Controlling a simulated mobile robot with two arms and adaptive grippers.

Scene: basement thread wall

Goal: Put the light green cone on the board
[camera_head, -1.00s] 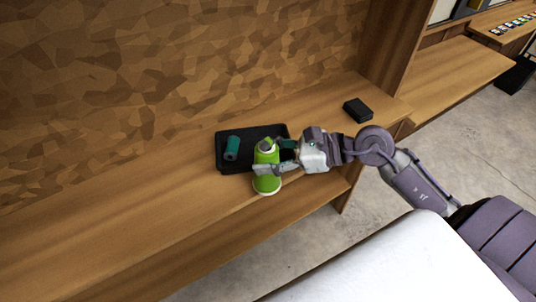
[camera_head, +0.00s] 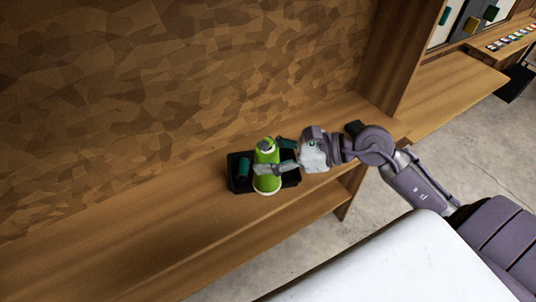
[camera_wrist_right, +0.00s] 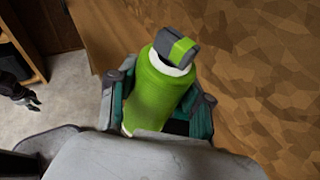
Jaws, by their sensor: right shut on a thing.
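The light green cone (camera_head: 267,180), shaped like a bottle with a grey and green top, is upright in the jaws of my right gripper (camera_head: 272,158). The gripper is shut around its middle. In the right wrist view the cone (camera_wrist_right: 158,95) fills the space between the fingers. In the head view it overlaps the black tray (camera_head: 237,187); its height above the tray is unclear. Part of a board (camera_head: 446,22) with yellow and teal pieces shows at the top right. A dark gripper, seemingly my left (camera_wrist_right: 33,101), shows at the wrist view's left edge; its jaw state is unclear.
A dark teal cone (camera_head: 243,168) is in the tray on the wooden shelf (camera_head: 150,215). A black box (camera_head: 355,127) sits behind my right arm. A wooden upright (camera_head: 393,60) separates this bay from the board. Floor is open at the right.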

